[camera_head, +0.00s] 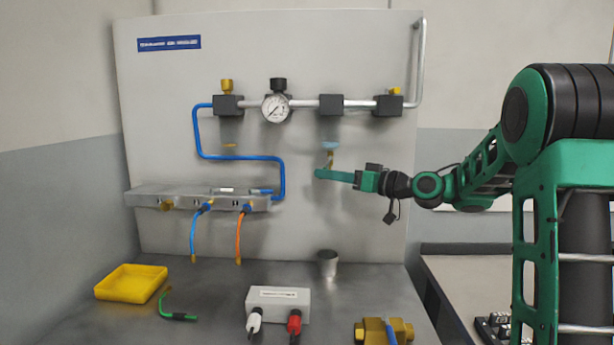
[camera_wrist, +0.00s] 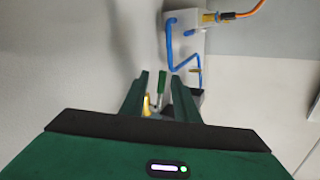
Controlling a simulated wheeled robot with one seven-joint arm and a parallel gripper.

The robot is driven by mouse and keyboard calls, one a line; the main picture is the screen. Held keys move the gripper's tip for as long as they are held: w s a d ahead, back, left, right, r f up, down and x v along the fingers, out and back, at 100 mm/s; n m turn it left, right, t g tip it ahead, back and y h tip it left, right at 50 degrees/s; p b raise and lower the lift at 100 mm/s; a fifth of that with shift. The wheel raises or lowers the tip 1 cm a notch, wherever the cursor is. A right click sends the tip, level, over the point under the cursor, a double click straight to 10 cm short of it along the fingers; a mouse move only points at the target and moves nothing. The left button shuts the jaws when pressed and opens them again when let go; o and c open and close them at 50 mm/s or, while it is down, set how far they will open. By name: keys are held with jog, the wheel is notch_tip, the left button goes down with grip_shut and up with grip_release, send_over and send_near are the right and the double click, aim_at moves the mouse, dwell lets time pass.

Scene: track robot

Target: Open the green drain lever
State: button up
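The green drain lever (camera_wrist: 162,84) shows in the wrist view between the two fingers of my gripper (camera_wrist: 159,79). The fingers are apart, with gaps visible on both sides of the lever. A brass valve body (camera_wrist: 147,106) shows beside the lever, partly hidden by a finger. In the head view my gripper (camera_head: 322,174) reaches in from the right, just under the brass drain fitting (camera_head: 331,158) on the panel. The lever cannot be told apart from my green fingers there.
A steel cup (camera_head: 327,263) stands on the bench below the drain. A pressure gauge (camera_head: 276,108) and pipework run above. A manifold (camera_head: 200,199) with blue and orange hoses is at left. A yellow tray (camera_head: 131,283) and grey box (camera_head: 278,302) sit on the bench.

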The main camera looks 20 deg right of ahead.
jog(key=x, duration=0.6)
jog(key=shift+w+a, duration=0.1)
jog(key=shift+a, duration=0.05)
grip_shut()
